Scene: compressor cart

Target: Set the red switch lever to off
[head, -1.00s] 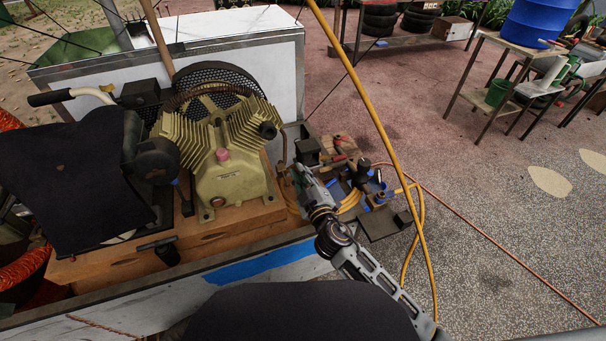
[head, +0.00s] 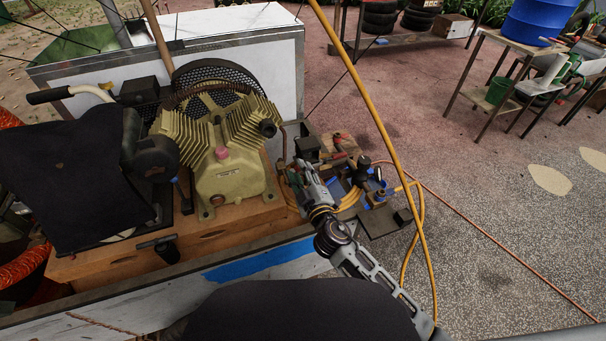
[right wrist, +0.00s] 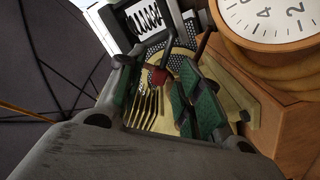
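In the right wrist view, a small dark red piece (right wrist: 157,76), which looks like the red switch lever's tip, shows between the fingers of my right gripper (right wrist: 161,70). The fingers have green pads and stand apart, with a gap on both sides of the red piece. I cannot tell how far beyond the fingertips it lies. In the head view, my right gripper (head: 296,168) is just right of the yellowish compressor pump (head: 232,175), and the lever is too small or hidden to make out. My left gripper is not in view.
A round white gauge (right wrist: 268,14) is close to the gripper's right in the wrist view. A yellow hose (head: 372,95) hangs right of my arm. Tools and fittings (head: 372,185) crowd the area beside the gripper. The cart's front wall (head: 250,268) runs below the pump.

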